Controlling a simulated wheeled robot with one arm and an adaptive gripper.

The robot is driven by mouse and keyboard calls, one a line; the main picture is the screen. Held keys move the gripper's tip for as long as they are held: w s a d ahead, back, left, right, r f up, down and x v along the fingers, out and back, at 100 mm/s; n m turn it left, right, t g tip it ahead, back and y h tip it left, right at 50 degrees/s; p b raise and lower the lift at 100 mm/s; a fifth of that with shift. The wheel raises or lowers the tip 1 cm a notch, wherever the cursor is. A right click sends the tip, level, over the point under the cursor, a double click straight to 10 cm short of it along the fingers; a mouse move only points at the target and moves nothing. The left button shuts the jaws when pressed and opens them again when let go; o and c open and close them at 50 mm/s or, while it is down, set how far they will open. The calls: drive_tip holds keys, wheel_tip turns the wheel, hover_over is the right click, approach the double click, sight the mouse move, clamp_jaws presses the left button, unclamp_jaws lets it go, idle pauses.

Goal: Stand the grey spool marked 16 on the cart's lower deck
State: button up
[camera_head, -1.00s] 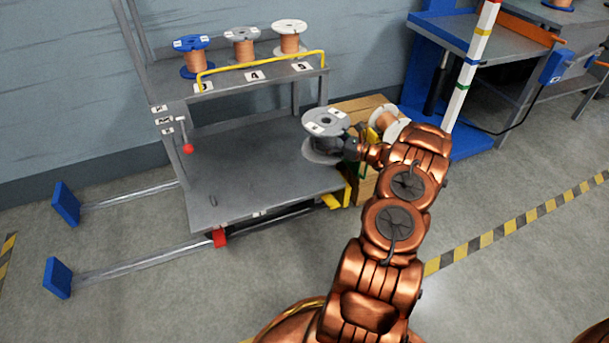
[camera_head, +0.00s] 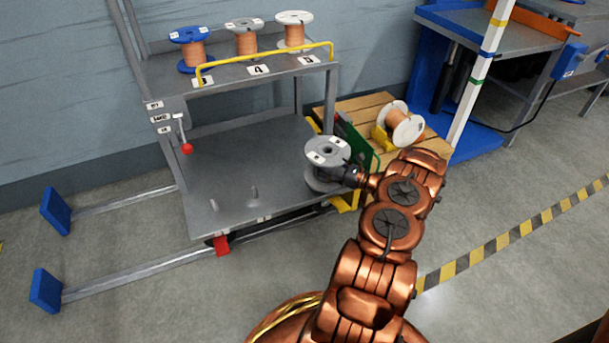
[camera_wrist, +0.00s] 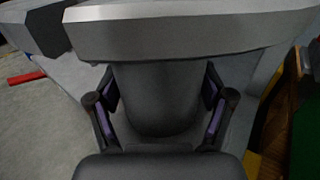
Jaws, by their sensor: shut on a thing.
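The grey spool (camera_head: 327,152) is upright at the right front corner of the cart's lower deck (camera_head: 232,172) in the head view. My gripper (camera_head: 352,173) is shut on its dark middle from the right. In the wrist view my gripper (camera_wrist: 162,108) has a finger on each side of the spool's dark barrel (camera_wrist: 155,90), under the wide grey flange (camera_wrist: 185,30). The spool's lower flange is over or at the deck's edge; I cannot tell whether it touches the deck. The number on its label is too small to read.
The upper shelf holds a blue spool (camera_head: 190,50), a grey one (camera_head: 246,40) and a white one (camera_head: 293,32) behind a yellow rail (camera_head: 265,62). A wooden pallet (camera_head: 360,107) with a white spool (camera_head: 402,125) stands right.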

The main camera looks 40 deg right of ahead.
drive_tip(key=b+x, duration=0.1)
drive_tip(key=x, duration=0.1)
drive_tip(key=a+x, duration=0.1)
drive_tip(key=x, duration=0.2)
drive_tip(key=f+b+x, duration=0.1)
drive_tip(key=x, duration=0.2)
drive_tip(key=shift+s+a+b, duration=0.1)
drive_tip(key=shift+a+b, duration=0.15)
drive_tip(key=shift+b, duration=0.1)
drive_tip(key=shift+f+b, duration=1.15)
drive_tip(key=shift+f, duration=0.7)
drive_tip(key=shift+r, duration=0.1)
drive_tip(key=o, duration=1.4)
drive_tip(key=shift+c, duration=0.2)
